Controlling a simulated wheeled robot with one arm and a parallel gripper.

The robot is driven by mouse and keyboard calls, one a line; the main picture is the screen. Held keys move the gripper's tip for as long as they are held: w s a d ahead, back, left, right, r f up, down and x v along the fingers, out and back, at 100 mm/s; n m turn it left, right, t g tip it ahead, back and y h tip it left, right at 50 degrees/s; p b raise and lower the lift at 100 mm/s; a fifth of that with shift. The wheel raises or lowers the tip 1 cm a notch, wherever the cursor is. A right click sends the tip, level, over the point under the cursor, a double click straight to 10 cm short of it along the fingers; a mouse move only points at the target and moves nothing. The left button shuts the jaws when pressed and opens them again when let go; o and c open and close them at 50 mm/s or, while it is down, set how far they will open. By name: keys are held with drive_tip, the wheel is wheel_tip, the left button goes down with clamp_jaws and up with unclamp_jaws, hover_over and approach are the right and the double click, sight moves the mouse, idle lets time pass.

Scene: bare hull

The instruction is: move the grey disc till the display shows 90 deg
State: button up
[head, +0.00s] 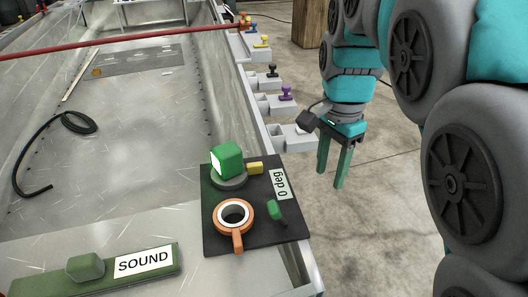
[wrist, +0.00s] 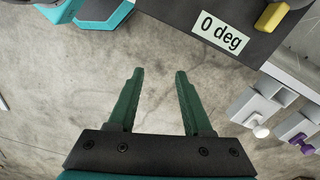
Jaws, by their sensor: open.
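The grey disc (head: 229,182) lies on a black board (head: 262,221) at the table's right edge, with a green cube (head: 226,159) on top of it. The cube has one pale face. The display (head: 281,184) on the board's right side reads "0 deg"; it also shows in the wrist view (wrist: 219,31). My gripper (head: 330,180) is open and empty, pointing down beyond the table's right edge, to the right of the board and apart from the disc. In the wrist view its fingers (wrist: 160,72) have only bare floor between them.
An orange ring with a handle (head: 238,241), a yellow block (head: 255,168) and a green knob (head: 275,210) are also on the board. Grey holders with coloured knobs (head: 285,93) line the right edge. A red bar (head: 130,42) crosses behind.

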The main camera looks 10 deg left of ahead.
drive_tip(key=w+a+m, duration=0.2)
drive_tip(key=w+a, duration=0.2)
drive_tip(key=a, duration=0.3)
drive_tip(key=r+m+b, duration=0.1)
drive_tip(key=m, duration=0.1)
hover_over(256, 164)
drive_tip(key=shift+w+r+t, duration=0.1)
drive_tip(key=shift+r+t, duration=0.05)
drive_tip(key=shift+t, duration=0.15)
drive_tip(key=shift+f, duration=3.85)
clamp_jaws()
